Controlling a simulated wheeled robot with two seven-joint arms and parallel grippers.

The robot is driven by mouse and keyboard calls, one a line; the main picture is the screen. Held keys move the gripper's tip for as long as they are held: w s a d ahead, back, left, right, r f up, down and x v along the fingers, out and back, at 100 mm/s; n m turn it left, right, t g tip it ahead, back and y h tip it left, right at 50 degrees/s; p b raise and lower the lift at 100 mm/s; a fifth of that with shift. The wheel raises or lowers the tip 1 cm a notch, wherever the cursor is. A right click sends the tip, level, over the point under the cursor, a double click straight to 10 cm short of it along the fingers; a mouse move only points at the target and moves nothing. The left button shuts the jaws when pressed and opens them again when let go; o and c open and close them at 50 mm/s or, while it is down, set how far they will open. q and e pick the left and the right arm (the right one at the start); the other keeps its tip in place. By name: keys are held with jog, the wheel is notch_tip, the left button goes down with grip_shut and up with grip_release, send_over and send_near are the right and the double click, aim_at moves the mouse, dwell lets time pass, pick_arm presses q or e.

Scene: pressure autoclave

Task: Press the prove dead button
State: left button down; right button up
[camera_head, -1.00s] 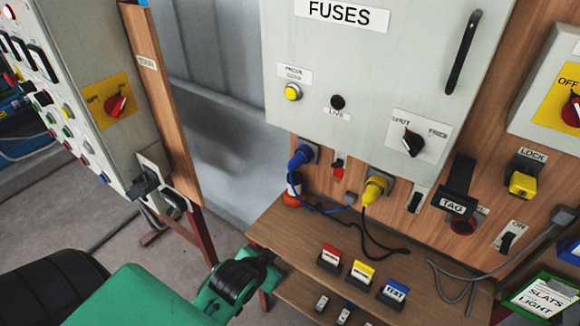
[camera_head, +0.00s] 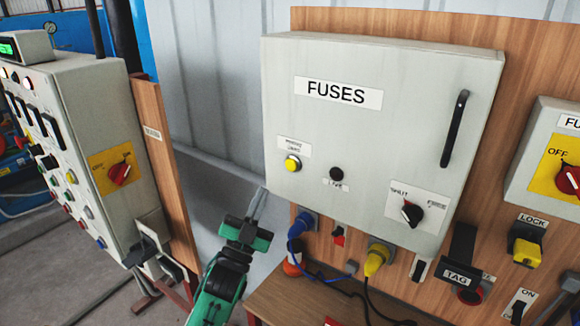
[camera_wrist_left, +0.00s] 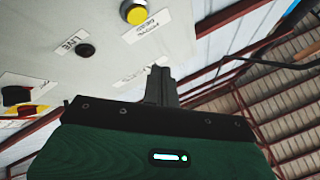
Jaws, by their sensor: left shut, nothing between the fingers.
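The prove dead button (camera_head: 293,163) is a round yellow button on the left side of the grey FUSES box (camera_head: 420,85), under a small white label. In the left wrist view the yellow button (camera_wrist_left: 133,12) sits at the top edge, beside its "PROVE DEAD" label (camera_wrist_left: 146,27). My left gripper (camera_head: 259,205) is shut and empty, below and left of the button and apart from it. Its fingers (camera_wrist_left: 159,84) point up in the left wrist view, short of the button. My right gripper is not in view.
A black LIVE indicator (camera_head: 336,174) and a black rotary switch (camera_head: 411,213) are on the same box. Blue (camera_head: 302,224) and yellow (camera_head: 377,259) plugs hang beneath it. A grey control cabinet (camera_head: 90,120) stands at left. Corrugated wall lies behind my gripper.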

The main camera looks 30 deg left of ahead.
aim_at(291, 165)
pick_arm(q)
jog(key=shift+s+a+r+m+t+h, duration=0.1)
jog(key=shift+s+r+m+t+h, duration=0.1)
jog(key=shift+r+t+h, duration=0.15)
jog(key=shift+s+a+r+m+t+h, duration=0.15)
jog(key=shift+r+m+t, duration=0.1)
jog(key=shift+r, duration=0.2)
jog(key=shift+w, duration=0.15)
jog(key=w+b, duration=0.1)
jog(key=w, duration=0.7)
jog(key=shift+w+d, duration=0.35)
jog(key=shift+d, duration=0.05)
dwell(0.9)
jog(key=shift+w+b, duration=0.1)
jog(key=shift+b, duration=0.25)
